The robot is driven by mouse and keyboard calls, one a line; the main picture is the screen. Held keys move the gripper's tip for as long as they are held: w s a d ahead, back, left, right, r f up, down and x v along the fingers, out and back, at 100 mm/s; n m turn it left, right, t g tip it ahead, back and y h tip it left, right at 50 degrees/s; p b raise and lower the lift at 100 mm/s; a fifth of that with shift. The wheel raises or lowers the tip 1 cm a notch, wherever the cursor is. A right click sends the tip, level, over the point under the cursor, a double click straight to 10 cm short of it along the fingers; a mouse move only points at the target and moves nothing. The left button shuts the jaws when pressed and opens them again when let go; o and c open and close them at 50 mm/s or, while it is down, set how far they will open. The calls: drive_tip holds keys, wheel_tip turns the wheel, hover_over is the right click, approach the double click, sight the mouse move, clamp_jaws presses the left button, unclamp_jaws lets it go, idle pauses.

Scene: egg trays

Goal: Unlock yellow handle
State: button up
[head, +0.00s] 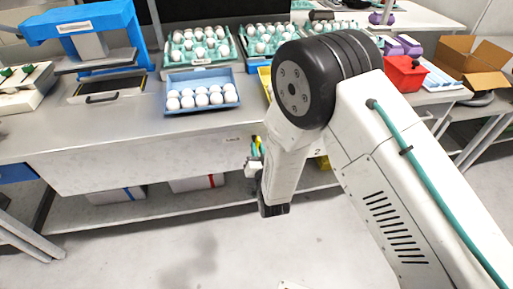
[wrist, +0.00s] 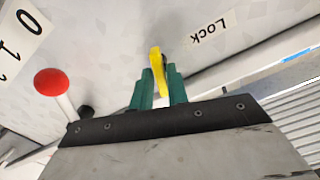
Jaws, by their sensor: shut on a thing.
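A red-knobbed lever (wrist: 50,82) stands left of my gripper in the wrist view, near a label with digits (wrist: 20,30). Above the panel, the bench top holds a blue tray of eggs (head: 203,107), green egg trays (head: 197,62) and a red box (head: 404,85).

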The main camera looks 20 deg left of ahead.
drive_tip(key=n, duration=0.3)
drive_tip(key=shift+n, duration=0.4)
drive_tip(key=o, duration=0.7)
drive_tip(key=shift+o, duration=0.2)
